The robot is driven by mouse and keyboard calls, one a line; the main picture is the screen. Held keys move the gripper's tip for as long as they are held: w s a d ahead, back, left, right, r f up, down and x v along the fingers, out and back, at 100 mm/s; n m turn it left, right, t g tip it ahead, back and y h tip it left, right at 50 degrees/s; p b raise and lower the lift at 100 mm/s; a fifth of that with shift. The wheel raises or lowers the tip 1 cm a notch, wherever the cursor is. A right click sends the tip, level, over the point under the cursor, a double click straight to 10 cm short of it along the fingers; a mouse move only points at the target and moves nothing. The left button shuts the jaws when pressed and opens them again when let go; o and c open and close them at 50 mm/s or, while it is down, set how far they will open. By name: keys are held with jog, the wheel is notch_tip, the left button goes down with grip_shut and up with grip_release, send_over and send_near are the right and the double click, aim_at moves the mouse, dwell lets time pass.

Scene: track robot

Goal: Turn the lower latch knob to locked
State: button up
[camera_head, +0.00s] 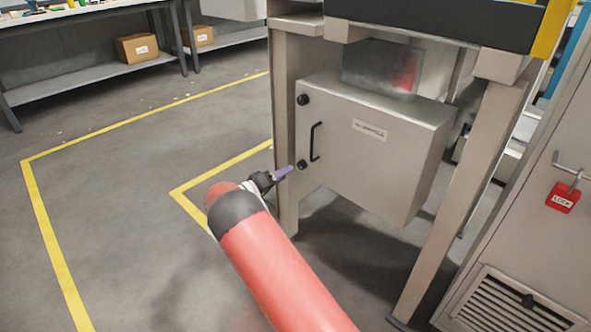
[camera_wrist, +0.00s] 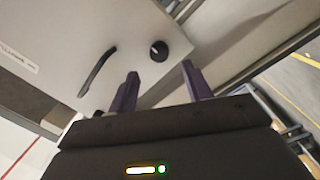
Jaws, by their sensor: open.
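The lower latch knob (camera_head: 301,165) is a small round black knob near the lower left corner of the grey cabinet door (camera_head: 365,150). It also shows in the wrist view (camera_wrist: 159,50), with a small pale mark on its face. My gripper (camera_head: 284,172) is just left of this knob in the head view. In the wrist view my gripper (camera_wrist: 160,74) has its two purple fingers apart and empty, with the knob ahead between the tip directions. The fingers do not appear to touch the knob. Which setting the mark stands for cannot be read.
A black door handle (camera_head: 315,141) stands beside the knob, and also shows in the wrist view (camera_wrist: 97,72). An upper black knob (camera_head: 303,99) is above it. A frame leg (camera_head: 286,130) stands close left of the cabinet. A red lock (camera_head: 563,197) hangs at right. Floor at left is clear.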

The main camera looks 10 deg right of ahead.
aim_at(299, 166)
jog(key=x, duration=0.6)
jog(key=c, duration=1)
